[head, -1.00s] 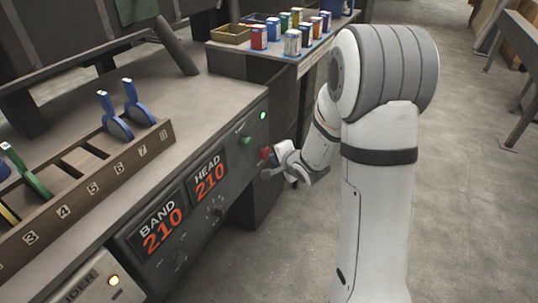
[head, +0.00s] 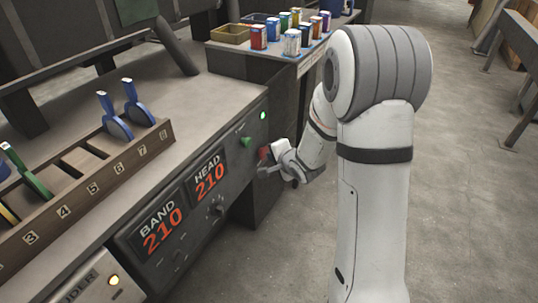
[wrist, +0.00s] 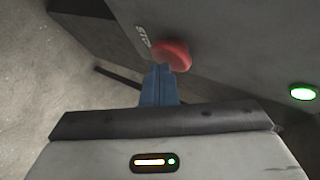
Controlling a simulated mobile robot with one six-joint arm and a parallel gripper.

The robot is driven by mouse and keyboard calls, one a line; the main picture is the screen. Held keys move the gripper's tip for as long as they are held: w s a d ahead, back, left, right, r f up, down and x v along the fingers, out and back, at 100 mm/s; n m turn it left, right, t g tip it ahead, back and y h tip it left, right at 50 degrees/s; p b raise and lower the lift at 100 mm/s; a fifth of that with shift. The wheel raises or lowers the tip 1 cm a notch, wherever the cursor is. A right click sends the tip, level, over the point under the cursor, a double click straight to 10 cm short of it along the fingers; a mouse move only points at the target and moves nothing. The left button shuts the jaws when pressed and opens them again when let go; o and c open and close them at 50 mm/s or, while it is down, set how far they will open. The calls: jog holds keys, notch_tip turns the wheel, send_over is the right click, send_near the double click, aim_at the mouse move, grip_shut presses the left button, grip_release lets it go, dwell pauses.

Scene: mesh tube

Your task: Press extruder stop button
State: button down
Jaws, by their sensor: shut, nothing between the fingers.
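The red stop button (head: 263,153) sits on the front panel of the extruder (head: 232,167), near its right end. In the wrist view the red button (wrist: 173,55) shows large, with part of a white label beside it. My gripper (head: 270,168) is at the panel, right by the button. In the wrist view its blue fingers (wrist: 160,72) are closed together and empty, with their tips at the button's lower left edge. I cannot tell whether they touch it or how far it is pressed in.
A green button (head: 246,142) and a lit green lamp (head: 263,115) are close by on the panel. Displays reading 210 (head: 210,180) are to the left. A numbered rack (head: 100,165) holds blue and green handled tools. Cans (head: 292,42) stand behind. Floor at right is open.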

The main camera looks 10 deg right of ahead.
jog(key=shift+w+a, duration=0.15)
jog(key=shift+a, duration=0.1)
jog(key=shift+d, duration=0.15)
dwell(0.4)
jog(key=shift+s+d+p, duration=0.5)
jog(key=shift+s+d, duration=0.2)
jog(key=shift+d, duration=0.15)
jog(key=shift+d, duration=0.1)
jog(key=s+d+p, duration=0.1)
jog(key=d, duration=0.1)
jog(key=s+d+p, duration=0.1)
jog(key=s+d, duration=0.1)
jog(key=shift+a, duration=0.1)
dwell(0.7)
